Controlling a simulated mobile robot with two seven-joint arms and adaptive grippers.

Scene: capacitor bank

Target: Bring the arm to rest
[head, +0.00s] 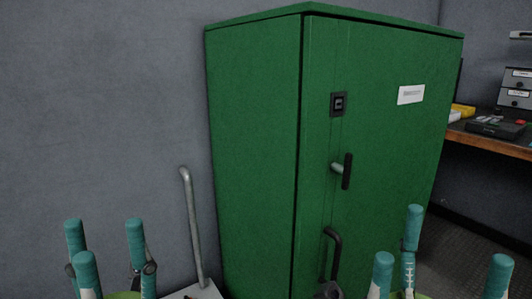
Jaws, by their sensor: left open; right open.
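My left gripper (106,246) is at the bottom left, its teal fingers pointing up and spread apart, with nothing between them. My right gripper (434,258) is at the bottom right, in front of the lower right of the green cabinet in the picture. Its teal fingers also point up, open and empty. The rest of both arms is below the picture edge.
A tall green cabinet (253,140) stands against the grey wall, its door shut, with a black handle (347,171). A curved black handle (333,245) shows lower down. A grey metal rod (191,220) stands left of the cabinet. A workbench (490,144) holds boxes at right.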

